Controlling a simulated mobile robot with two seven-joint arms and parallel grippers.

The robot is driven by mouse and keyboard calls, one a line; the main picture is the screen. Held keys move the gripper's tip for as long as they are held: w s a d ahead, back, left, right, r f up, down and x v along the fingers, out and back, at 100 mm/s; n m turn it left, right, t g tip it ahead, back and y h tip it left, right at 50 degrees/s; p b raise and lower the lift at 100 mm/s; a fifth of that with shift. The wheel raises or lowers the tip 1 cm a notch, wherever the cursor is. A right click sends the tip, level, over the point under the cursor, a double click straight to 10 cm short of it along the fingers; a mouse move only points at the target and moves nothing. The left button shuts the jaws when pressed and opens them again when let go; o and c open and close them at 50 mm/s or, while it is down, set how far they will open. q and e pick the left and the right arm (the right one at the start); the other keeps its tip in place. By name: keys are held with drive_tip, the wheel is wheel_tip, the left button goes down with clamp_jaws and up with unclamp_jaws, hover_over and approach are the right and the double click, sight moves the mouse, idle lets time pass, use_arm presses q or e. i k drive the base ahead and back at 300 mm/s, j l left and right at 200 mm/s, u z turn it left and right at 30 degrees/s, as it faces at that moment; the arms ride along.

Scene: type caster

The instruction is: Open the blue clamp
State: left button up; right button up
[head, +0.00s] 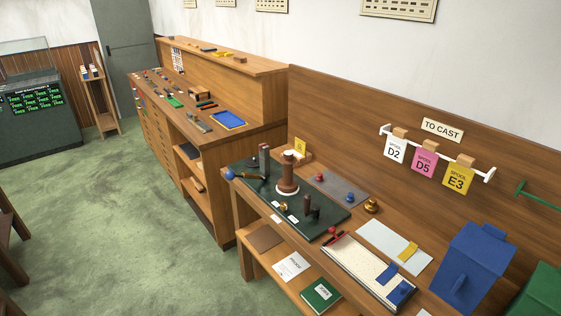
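No part labelled as the blue clamp can be made out for sure. A dark green board (262,192) on the bench carries a brown spool (288,175), upright dark posts and a lever ending in a blue ball (229,174). A grey plate (335,182) behind it has a blue knob (350,197) and a red knob (319,176). On a long pale tray (355,258) are a small blue piece (391,269) and a blue block (400,292) at its near right end. Whether any of these is open or shut is too small to tell. Neither gripper is in view.
The wooden bench stands against a wall with a "TO CAST" sign (442,130) and hanging tags D2, D5 and E3 (458,179). A large blue box (470,268) stands at right. A brass knob (371,206) lies near the board. Green floor (130,210) is clear at left.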

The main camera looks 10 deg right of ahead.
sight(401, 290)
drive_tip(key=i+z, duration=0.25)
drive_tip(key=z, duration=0.15)
drive_tip(key=i+j+z, duration=0.15)
drive_tip(key=z, duration=0.25)
drive_tip(key=i+j+z, duration=0.25)
drive_tip(key=z, duration=0.15)
drive_tip(key=i+z, duration=0.1)
drive_tip(key=z, duration=0.75)
